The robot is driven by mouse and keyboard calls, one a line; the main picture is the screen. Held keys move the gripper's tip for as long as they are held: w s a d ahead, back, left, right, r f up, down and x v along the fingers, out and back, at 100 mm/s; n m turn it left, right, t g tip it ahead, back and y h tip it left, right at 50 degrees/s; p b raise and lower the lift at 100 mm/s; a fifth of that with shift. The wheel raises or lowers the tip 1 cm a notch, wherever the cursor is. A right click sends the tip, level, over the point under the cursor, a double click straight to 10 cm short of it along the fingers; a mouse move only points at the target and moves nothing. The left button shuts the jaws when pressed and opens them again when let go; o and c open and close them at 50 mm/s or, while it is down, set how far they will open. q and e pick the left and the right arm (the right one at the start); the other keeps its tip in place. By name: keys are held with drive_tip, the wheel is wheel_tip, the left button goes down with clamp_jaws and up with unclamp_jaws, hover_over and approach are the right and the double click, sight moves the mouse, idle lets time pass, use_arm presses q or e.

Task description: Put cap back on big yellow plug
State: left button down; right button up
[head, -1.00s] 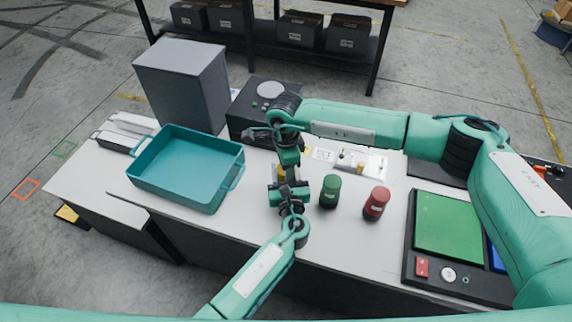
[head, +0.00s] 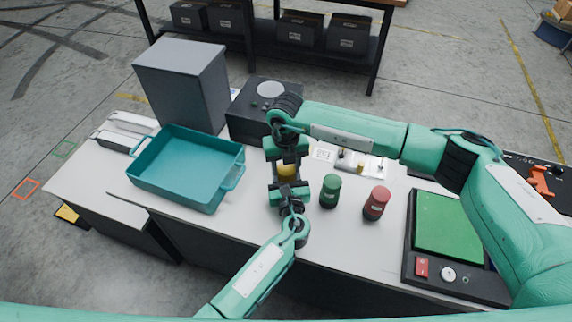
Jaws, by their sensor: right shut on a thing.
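A yellow piece (head: 287,169) shows between my two grippers near the middle of the table. It looks like the big yellow plug or its cap; I cannot tell where one ends and the other starts. My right gripper (head: 287,163) comes down on it from above and behind and is shut on it. My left gripper (head: 287,183) reaches in from the front, close against the lower side of the yellow piece. Its fingers are too dark and overlapped to tell whether they are open or shut.
A green canister (head: 330,191) and a red canister (head: 376,203) stand just right of the grippers. A teal tote (head: 187,195) lies to the left. A black box with a round disc (head: 250,125) is behind. A white plate with small fittings (head: 372,170) lies behind right.

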use_arm(q)
drive_tip(key=shift+s+d, duration=0.1)
drive_tip(key=shift+d, duration=0.15)
use_arm(e)
drive_tip(key=shift+w+r+m, duration=0.15)
drive_tip(key=shift+m, duration=0.25)
drive_tip(key=o, duration=1.2)
drive_tip(key=shift+c, duration=0.2)
use_arm(q)
drive_tip(key=shift+a, duration=0.15)
drive_tip(key=shift+a, duration=0.1)
use_arm(e)
wheel_tip(320, 180, up, 12)
